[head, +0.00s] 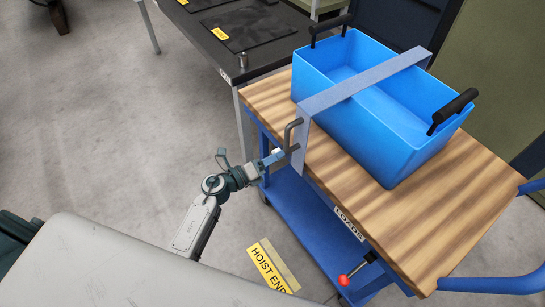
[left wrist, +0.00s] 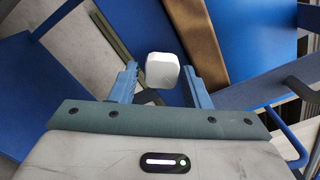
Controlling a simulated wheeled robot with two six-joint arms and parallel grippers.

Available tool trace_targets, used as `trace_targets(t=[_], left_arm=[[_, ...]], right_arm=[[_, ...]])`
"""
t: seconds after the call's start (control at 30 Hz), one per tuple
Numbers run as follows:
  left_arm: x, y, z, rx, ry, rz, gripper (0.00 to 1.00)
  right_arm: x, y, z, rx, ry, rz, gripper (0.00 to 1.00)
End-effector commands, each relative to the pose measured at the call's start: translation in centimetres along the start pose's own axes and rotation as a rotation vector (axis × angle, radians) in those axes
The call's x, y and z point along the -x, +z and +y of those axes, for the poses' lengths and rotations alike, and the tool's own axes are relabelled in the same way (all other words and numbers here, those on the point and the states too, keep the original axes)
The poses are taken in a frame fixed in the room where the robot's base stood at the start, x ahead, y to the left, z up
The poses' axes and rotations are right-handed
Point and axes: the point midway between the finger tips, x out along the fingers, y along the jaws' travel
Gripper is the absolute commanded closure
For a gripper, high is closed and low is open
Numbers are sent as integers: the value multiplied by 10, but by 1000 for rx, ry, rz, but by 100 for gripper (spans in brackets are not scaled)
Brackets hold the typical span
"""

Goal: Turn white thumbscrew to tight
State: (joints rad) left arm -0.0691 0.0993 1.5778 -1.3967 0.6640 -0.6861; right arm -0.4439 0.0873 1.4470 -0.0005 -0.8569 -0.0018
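The white thumbscrew (left wrist: 161,70) shows in the left wrist view as a rounded white knob between the two blue fingers of my left gripper (left wrist: 160,84). The fingers are apart, with a gap visible on the left side of the knob and a narrower one on the right. In the head view my left gripper (head: 273,158) is at the near side of the grey strap bracket (head: 305,142), which spans the blue bin (head: 400,125). The knob is too small there to tell its turn. My right gripper is not in view.
The bin stands on a wood-topped blue cart (head: 455,195) with a red-knobbed lever (head: 343,280) at its front. A dark handle (head: 291,134) rises near my gripper. A black table (head: 225,55) stands behind. Open floor (head: 110,130) lies to the left.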

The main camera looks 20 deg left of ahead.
Motion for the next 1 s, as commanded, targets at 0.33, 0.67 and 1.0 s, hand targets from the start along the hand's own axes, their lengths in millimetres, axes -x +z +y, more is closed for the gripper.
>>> trace_targets(t=[0.33, 0.67, 1.0], left_arm=[[1, 1, 0, -1, -1, -1, 47], [52, -1, 2, -3, 1, 3, 47], [103, 0, 1, -2, -1, 1, 47]], right_arm=[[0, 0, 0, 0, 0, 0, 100], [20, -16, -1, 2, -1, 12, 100], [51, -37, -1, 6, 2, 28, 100]])
